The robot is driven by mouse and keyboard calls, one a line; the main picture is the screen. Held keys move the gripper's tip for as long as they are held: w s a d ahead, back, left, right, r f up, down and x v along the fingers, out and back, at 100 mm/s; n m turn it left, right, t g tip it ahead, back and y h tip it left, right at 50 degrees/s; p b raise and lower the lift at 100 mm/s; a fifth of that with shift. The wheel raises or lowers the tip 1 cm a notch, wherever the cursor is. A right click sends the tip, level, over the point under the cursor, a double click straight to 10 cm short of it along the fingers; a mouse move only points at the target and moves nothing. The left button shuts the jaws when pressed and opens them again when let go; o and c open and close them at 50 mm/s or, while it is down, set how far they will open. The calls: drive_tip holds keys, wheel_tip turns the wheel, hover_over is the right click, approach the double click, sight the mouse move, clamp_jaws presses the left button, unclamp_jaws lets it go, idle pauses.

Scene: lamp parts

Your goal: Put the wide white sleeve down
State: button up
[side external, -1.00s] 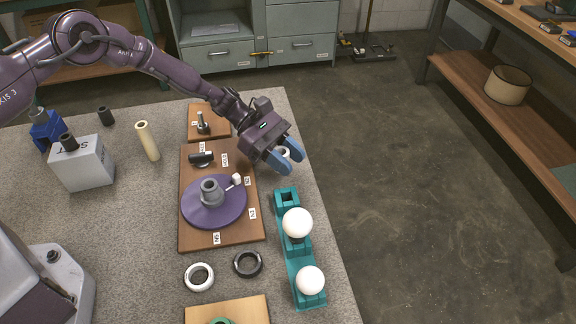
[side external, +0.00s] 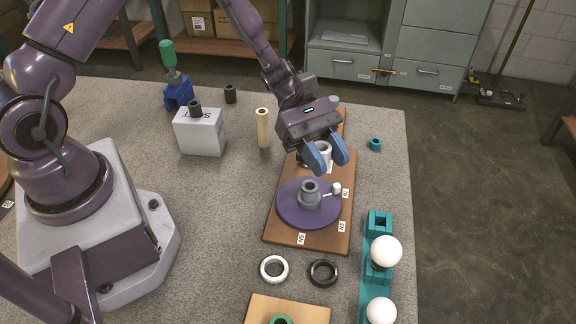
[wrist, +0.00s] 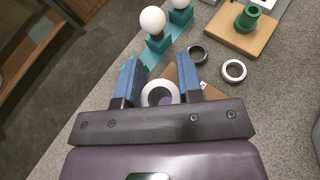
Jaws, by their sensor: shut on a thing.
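My gripper (side external: 328,161) is shut on the wide white sleeve (side external: 323,147), which shows between the blue fingers. In the wrist view the sleeve (wrist: 160,93) is a white ring between the fingertips, and I look through its hole. My gripper is above the brown board (side external: 285,228), behind the purple disc (side external: 292,216). A grey stepped collar (side external: 309,193) stands on the disc, with a small white knob (side external: 337,187) beside it. I cannot tell the gap between the sleeve and the board. My gripper hides the board's far part.
White ring (side external: 274,269) and black ring (side external: 323,273) lie in front of the board. A teal holder (side external: 380,222) with white bulbs (side external: 386,251) stands right. A cream tube (side external: 263,128) and grey block (side external: 200,132) stand left. A small teal ring (side external: 375,144) lies at right.

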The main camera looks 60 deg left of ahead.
drive_tip(key=shift+n+t, duration=0.7)
drive_tip(key=shift+t, duration=0.1)
drive_tip(key=a, duration=0.4)
drive_tip(key=shift+w+f, duration=0.25)
drive_tip(key=shift+f, duration=0.05)
drive_tip(key=s+a+f+n+t, duration=0.2)
drive_tip(key=a+n+t, duration=0.15)
drive_tip(key=a, duration=0.35)
drive_tip(key=n+t+y, duration=0.4)
drive_tip(key=n+t, duration=0.1)
hover_over(249, 181)
wheel_tip(249, 181, down, 2)
drive_tip(key=f, duration=0.1)
drive_tip(key=shift+f, duration=3.6)
drive_tip(key=shift+f, duration=0.15)
drive_tip(key=o, duration=0.9)
